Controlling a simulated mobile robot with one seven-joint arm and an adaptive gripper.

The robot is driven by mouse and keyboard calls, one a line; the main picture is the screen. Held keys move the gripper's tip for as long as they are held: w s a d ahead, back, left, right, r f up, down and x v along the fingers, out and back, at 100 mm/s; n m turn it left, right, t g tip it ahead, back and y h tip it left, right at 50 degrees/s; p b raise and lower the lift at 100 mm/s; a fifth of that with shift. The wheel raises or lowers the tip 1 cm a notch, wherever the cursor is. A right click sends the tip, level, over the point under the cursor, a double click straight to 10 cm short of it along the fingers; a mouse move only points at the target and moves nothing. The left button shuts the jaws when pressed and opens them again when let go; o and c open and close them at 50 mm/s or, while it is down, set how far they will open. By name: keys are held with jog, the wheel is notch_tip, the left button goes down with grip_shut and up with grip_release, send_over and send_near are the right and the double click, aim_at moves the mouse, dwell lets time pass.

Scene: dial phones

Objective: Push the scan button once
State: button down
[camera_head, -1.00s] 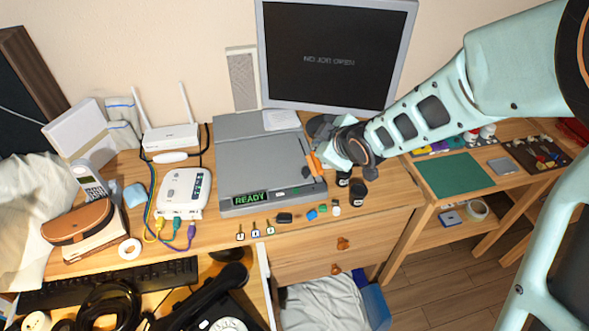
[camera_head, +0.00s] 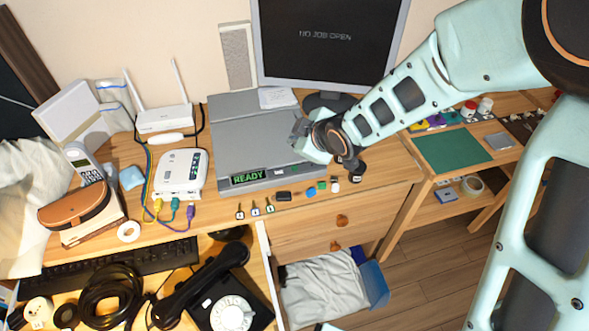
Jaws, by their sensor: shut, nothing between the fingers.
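The grey flatbed scanner (camera_head: 250,145) lies on the wooden desk, with a green READY display (camera_head: 249,177) on its front edge. Small controls (camera_head: 280,172) sit on the front strip to the right of the display; they are too small to tell which is the scan button. My gripper (camera_head: 298,128) is shut and empty, over the right side of the scanner lid. It is behind the front strip in the picture, and I cannot tell if it touches the lid. My wrist hides the scanner's right front corner.
A monitor (camera_head: 325,42) reading NO JOB OPEN stands behind the scanner. A white router (camera_head: 181,173) with cables is at left. Keys (camera_head: 255,208) and small items lie before the scanner. A black dial phone (camera_head: 230,305) is lower down. Dark jars (camera_head: 350,168) stand beside my wrist.

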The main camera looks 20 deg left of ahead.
aim_at(295, 170)
notch_tip(295, 170, down, 7)
jog(key=b, duration=0.6)
jog(key=shift+f, duration=0.2)
jog(key=shift+f, duration=0.1)
dwell(0.9)
jog(key=shift+f+b, duration=0.35)
jog(key=shift+b, duration=0.2)
jog(key=shift+f+b, duration=0.35)
jog(key=shift+b, duration=0.05)
dwell(0.4)
jog(key=shift+r, duration=0.1)
jog(key=shift+r+p, duration=0.6)
jog(key=shift+r, duration=0.1)
jog(key=shift+r, duration=0.1)
notch_tip(295, 170, up, 5)
jog(key=p, duration=0.4)
